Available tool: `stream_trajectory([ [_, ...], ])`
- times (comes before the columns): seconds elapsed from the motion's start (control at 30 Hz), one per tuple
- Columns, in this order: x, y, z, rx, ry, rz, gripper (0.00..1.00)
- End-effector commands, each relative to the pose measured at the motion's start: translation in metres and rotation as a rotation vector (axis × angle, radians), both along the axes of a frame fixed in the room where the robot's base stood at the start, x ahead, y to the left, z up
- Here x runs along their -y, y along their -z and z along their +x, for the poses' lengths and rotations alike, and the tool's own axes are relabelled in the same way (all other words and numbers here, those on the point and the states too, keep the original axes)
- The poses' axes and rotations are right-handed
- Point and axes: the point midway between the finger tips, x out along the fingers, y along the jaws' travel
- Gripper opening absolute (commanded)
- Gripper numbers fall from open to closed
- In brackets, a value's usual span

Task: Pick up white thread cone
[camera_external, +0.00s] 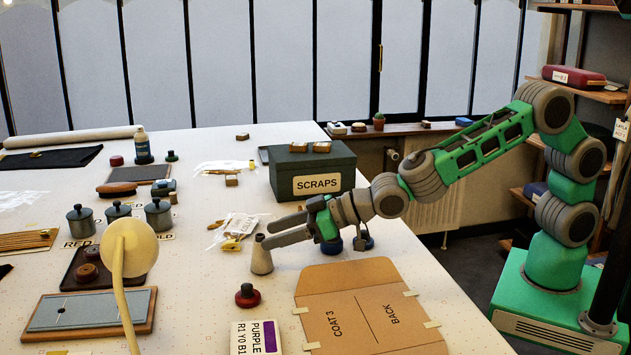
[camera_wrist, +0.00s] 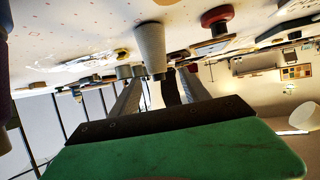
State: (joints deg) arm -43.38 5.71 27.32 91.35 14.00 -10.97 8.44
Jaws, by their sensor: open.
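The white thread cone (camera_external: 261,258) stands upright on the table, its narrow end up, at the tips of my gripper (camera_external: 267,235). In the wrist view the pale cone (camera_wrist: 150,45) appears upside down, its narrow end toward my fingers. My gripper (camera_wrist: 161,80) is open and comes in low from the right, one finger on each side of the line to the cone's narrow top. I cannot tell whether either finger touches the cone.
A dark red knobbed object (camera_external: 246,296) stands in front of the cone. A brown COAT 3 folder (camera_external: 350,305) lies to the right. The green SCRAPS box (camera_external: 312,172) stands behind my gripper. A plastic bag (camera_external: 238,226) lies behind the cone. A cream lamp (camera_external: 128,248) rises at left.

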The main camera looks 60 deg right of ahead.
Motion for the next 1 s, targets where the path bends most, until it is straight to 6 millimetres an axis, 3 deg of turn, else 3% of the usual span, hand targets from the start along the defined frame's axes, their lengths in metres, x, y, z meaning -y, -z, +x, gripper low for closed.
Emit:
stream_trajectory([
  [0.47, -0.028, 0.023, 0.055, -0.003, 0.004, -0.001, 0.54],
  [0.73, -0.031, 0.026, 0.061, -0.001, 0.003, 0.0, 0.54],
  [1.0, -0.031, 0.027, 0.06, -0.002, 0.003, 0.0, 0.34],
])
